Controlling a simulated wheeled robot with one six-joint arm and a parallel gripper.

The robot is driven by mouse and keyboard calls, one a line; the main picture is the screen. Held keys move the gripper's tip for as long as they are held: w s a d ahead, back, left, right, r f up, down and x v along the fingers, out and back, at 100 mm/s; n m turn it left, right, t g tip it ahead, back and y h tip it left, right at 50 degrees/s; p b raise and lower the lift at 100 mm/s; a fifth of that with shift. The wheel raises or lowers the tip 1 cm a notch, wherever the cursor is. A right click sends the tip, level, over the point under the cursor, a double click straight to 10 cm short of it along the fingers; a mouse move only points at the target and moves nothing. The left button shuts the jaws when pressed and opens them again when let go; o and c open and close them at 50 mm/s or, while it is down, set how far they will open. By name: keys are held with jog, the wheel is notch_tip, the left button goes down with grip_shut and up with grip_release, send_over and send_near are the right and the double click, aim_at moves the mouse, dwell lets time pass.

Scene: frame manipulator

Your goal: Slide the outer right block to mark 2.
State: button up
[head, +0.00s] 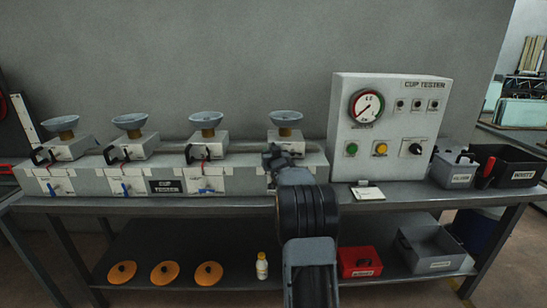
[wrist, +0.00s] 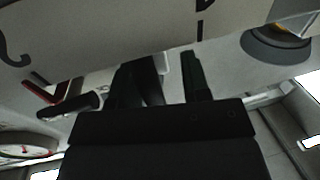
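The outer right block (head: 287,143) is a pale box at the right end of the cup tester's beam, with a blue-grey cup (head: 286,117) on top. My gripper (head: 272,155) is in front of this block and hides part of its front, including where the other blocks carry their black clamp levers. In the wrist view my gripper's dark fingers (wrist: 168,75) stand apart with a pale gap between them. A pale face (wrist: 110,30) with dark markings lies just beyond the fingertips. I cannot tell whether they touch anything. Mark 2 is not clearly readable.
Several similar blocks with cups, such as one at left (head: 207,147), sit along the beam (head: 230,165). The control box (head: 390,125) stands close to the right of my gripper. Bins (head: 510,165) are at the bench's right end. A bottle (head: 262,266) stands on the lower shelf.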

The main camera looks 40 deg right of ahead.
jog(key=b+v, duration=0.1)
jog(key=v, duration=1.2)
jog(key=shift+s+b, duration=0.3)
jog(key=shift+s, duration=0.05)
jog(key=s+a+f+g+y+p, duration=0.2)
jog(key=s+a+f+g, duration=0.2)
jog(key=s+f+g, duration=0.5)
jog(key=s+a+r+n+g+y+p, duration=0.1)
jog(key=s+a+r+y+p, duration=0.1)
jog(key=a, duration=0.6)
jog(key=s+a+r+n+g+y+p, duration=0.1)
jog(key=s+a+r+n+p, duration=0.1)
jog(key=s+a, duration=0.4)
jog(key=s+a+r+n+g+y+p, duration=0.1)
jog(key=s+a+r+p, duration=0.3)
jog(key=a, duration=0.8)
jog(key=shift+s+n+g+y+p, duration=0.4)
jog(key=shift+n+y+p, duration=0.1)
jog(key=shift+y+p, duration=0.25)
